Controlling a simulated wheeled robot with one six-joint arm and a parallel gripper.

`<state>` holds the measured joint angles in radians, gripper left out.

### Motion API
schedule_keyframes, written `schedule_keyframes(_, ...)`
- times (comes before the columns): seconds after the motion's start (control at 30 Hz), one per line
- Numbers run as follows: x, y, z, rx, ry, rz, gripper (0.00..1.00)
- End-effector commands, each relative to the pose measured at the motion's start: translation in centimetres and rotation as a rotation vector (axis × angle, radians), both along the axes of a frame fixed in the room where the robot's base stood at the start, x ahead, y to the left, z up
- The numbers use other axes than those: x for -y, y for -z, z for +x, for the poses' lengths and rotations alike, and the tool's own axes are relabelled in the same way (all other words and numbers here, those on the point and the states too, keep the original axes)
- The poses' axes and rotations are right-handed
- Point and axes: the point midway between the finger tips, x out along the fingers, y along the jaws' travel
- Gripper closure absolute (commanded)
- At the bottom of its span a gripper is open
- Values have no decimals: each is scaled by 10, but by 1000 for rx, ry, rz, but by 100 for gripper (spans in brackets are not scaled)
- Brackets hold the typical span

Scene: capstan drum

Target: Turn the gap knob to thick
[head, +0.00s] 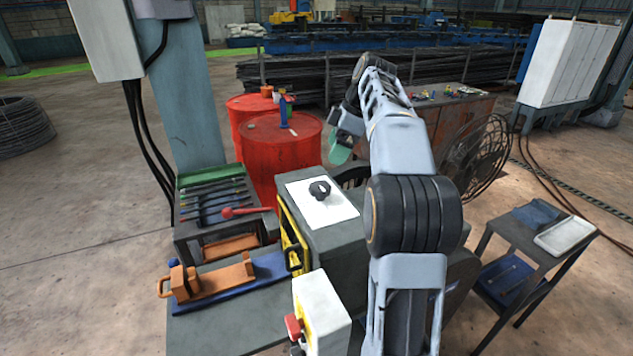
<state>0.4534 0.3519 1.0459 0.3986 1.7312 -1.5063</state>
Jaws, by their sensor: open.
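The gap knob (319,190) is a round black knob on a white plate (334,212), which lies on top of a grey machine housing (345,240). Marks on the plate are too small to read, so I cannot tell which setting the knob points to. My gripper (340,150) is at the end of my arm, above and behind the knob in the head view. It is open, empty and apart from the knob. My arm partly hides its fingers and the right side of the housing.
Red drums (285,165) stand behind the housing. A red-handled lever (240,212) sticks out at its left, near a tool rack (212,200). A white control box (320,312) with a red button stands in front. A grey side table (540,240) and a fan (478,160) are at right.

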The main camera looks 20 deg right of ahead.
Motion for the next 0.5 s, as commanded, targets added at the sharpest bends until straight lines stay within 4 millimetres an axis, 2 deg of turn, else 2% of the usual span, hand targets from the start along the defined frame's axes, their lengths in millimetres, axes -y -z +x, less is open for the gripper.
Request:
schedule_keyframes(0.03,-3,11,1,-2,1,1,14)
schedule_keyframes(0.3,-19,59,9,-3,4,0,14)
schedule_keyframes(0.5,-31,86,15,-3,3,0,14)
